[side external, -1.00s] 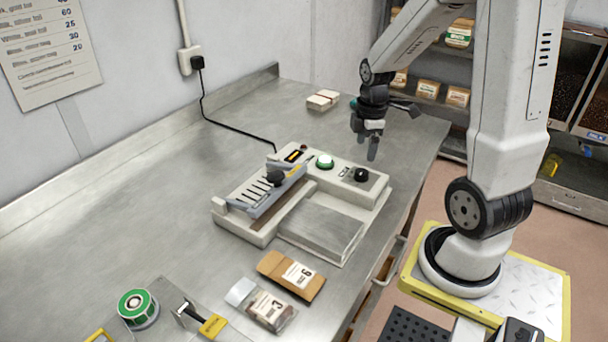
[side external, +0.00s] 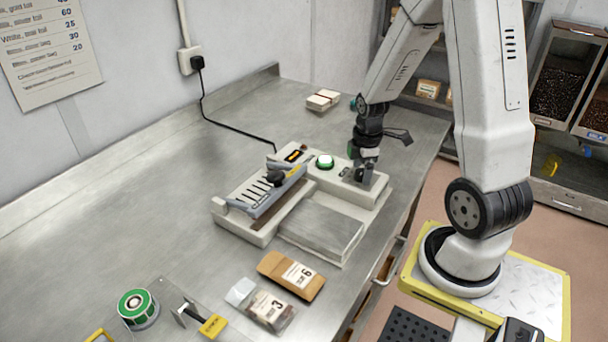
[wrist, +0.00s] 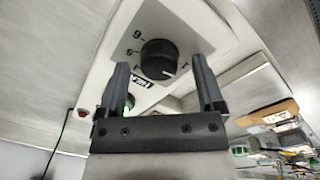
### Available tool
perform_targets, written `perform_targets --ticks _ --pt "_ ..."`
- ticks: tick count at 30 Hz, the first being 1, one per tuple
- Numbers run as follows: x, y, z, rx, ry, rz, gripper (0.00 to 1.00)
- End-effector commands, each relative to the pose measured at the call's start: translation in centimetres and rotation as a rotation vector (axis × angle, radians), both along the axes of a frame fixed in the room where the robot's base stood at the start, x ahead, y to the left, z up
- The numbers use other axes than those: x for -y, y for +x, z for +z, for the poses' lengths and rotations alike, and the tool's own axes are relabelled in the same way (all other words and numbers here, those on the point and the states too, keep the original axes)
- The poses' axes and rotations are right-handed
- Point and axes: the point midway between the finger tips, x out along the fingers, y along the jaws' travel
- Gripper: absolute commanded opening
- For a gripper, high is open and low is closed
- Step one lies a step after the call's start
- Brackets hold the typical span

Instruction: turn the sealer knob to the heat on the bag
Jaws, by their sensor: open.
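The sealer (side external: 238,229) is a pale machine on the steel bench. Its black knob (wrist: 158,58) shows in the wrist view, with a white mark at its lower right edge and printed numerals around it. My gripper (wrist: 160,62) is open, with one finger on either side of the knob; I cannot tell if they touch it. In the side view my gripper (side external: 364,172) stands over the sealer's right end and hides the knob. A brown bag (side external: 283,268) labelled 6 and a clear-topped dark bag (side external: 268,305) labelled 3 lie in front of the sealer.
A lit green button (side external: 325,161) is left of my gripper on the sealer. The sealer's lever (side external: 272,190) is further left. A green-and-white roll (side external: 137,306) and a yellow-tagged tool (side external: 212,325) are at the front. The bench's left side is clear.

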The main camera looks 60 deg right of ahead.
Motion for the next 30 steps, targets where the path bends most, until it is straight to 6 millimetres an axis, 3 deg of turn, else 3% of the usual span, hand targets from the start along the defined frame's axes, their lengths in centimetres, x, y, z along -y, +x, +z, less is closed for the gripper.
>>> perform_targets --ticks 12,14,18,21,30 --pt "0.03 0.03 -0.44 0.001 -0.001 0.000 0.86" --pt "0.03 0.03 -0.43 0.001 -0.001 0.000 0.71" --pt "0.02 0.02 -0.43 0.001 -0.001 0.000 0.26" --pt "0.03 0.03 -0.43 0.001 -0.001 0.000 0.00" --pt "0.02 0.04 -0.42 0.001 -0.001 -0.022 0.00"
